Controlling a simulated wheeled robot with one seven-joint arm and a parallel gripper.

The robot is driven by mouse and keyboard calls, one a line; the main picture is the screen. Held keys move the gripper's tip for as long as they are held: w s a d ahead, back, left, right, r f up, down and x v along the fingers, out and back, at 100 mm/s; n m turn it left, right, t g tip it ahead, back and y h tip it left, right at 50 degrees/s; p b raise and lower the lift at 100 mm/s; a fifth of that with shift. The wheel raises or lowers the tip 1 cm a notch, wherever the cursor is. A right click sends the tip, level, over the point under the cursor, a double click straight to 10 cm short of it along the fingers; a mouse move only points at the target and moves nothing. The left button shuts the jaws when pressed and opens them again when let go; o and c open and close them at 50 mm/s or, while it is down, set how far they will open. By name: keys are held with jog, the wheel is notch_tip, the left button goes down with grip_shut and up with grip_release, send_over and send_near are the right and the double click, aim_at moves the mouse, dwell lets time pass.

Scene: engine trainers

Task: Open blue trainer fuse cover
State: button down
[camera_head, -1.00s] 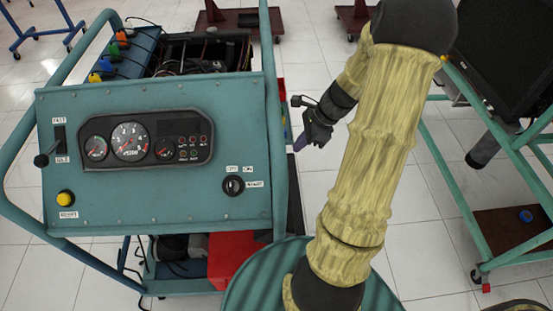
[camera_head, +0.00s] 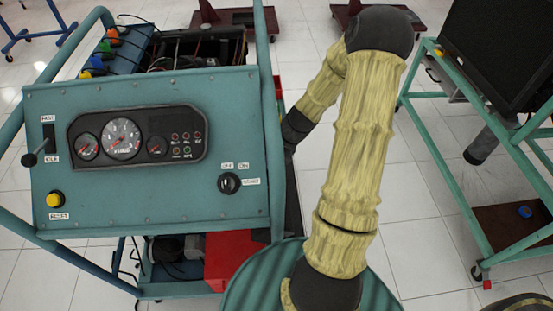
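The blue-teal engine trainer (camera_head: 150,215) fills the left half of the view, its gauge panel facing me. I cannot make out a fuse cover for certain. Behind the panel at the upper left is a blue box (camera_head: 130,45) with orange, green, blue and yellow fittings along its left side. My arm reaches to the trainer's right side, and its dark wrist (camera_head: 296,127) is close beside the right frame tube. My gripper is hidden behind the trainer's right edge, so its fingers and any contact do not show.
The trainer's upright tube (camera_head: 266,90) stands just left of my wrist. A red box (camera_head: 230,255) sits on its lower shelf. Another teal frame (camera_head: 440,170) with a dark screen (camera_head: 505,50) stands at right. White floor (camera_head: 425,225) is clear between them.

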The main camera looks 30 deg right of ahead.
jog(key=shift+s+a, duration=0.1)
jog(key=shift+w+a+p, duration=0.35)
jog(key=shift+a+p, duration=0.05)
jog(key=shift+a, duration=0.45)
jog(key=shift+w+a+p, duration=0.35)
jog(key=shift+a, duration=0.5)
jog(key=shift+d+r, duration=0.1)
jog(key=p+v, duration=0.1)
jog(key=v, duration=0.6)
jog(key=shift+r, duration=0.15)
jog(key=shift+s+d, duration=0.1)
